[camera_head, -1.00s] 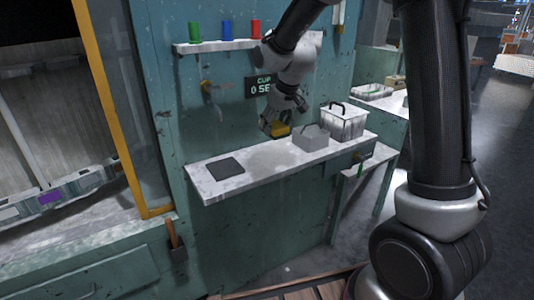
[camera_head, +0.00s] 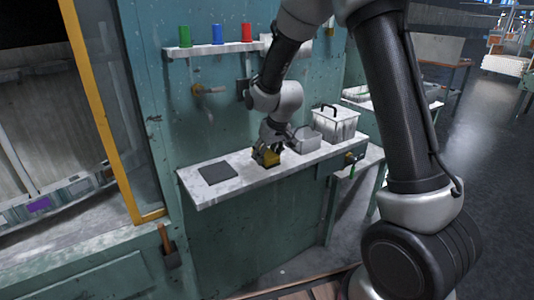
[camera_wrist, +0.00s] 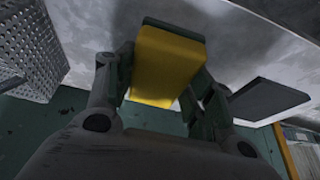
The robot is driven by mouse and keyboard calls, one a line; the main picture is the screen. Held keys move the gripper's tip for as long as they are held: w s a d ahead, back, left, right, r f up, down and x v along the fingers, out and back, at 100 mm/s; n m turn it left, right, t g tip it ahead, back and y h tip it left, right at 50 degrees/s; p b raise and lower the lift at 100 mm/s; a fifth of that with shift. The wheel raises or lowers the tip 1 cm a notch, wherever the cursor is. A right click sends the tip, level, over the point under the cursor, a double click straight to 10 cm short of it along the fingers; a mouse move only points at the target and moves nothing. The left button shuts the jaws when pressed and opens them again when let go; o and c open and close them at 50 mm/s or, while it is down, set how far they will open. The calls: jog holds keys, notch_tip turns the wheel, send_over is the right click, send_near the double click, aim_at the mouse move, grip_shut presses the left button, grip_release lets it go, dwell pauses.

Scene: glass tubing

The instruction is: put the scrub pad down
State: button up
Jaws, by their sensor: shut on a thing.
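The scrub pad (camera_head: 266,158) is a yellow block with a dark layer. My gripper (camera_head: 267,152) is shut on it, just over the middle of the white shelf (camera_head: 240,181). The pad (camera_wrist: 165,65) fills the space between my fingers in the wrist view, its yellow side showing and a thin dark layer along its top edge. My gripper (camera_wrist: 160,92) shows there with a finger on each side of the pad. I cannot tell whether the pad touches the shelf. A flat dark square mat (camera_head: 217,173) lies on the shelf to the left of the pad.
A grey open box (camera_head: 305,140) stands close to the right of my gripper. A white basket with a dark handle (camera_head: 336,125) is behind it. A tap (camera_head: 208,91) juts from the green wall above. The shelf between pad and mat is clear.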

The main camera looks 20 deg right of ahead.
jog(key=o, duration=1.2)
jog(key=shift+c, duration=0.2)
jog(key=shift+s+r, duration=0.1)
jog(key=shift+r, duration=0.3)
jog(key=s+d+r, duration=0.3)
jog(key=s+r, duration=0.2)
jog(key=r, duration=0.2)
jog(key=s+d+r, duration=0.3)
jog(key=s+r, duration=0.2)
jog(key=r, duration=0.3)
jog(key=s+d+r+m, duration=0.1)
jog(key=s+d, duration=0.2)
jog(key=s, duration=0.5)
jog(key=s+d+r+m+h, duration=0.1)
jog(key=s+d, duration=0.1)
jog(key=s, duration=0.6)
jog(key=s+d+r+m, duration=0.1)
jog(key=s+d+r, duration=0.1)
jog(key=s, duration=0.5)
jog(key=shift+s+d+m, duration=0.3)
jog(key=shift+s+d, duration=0.1)
jog(key=shift+d, duration=0.45)
jog(key=shift+r, duration=0.1)
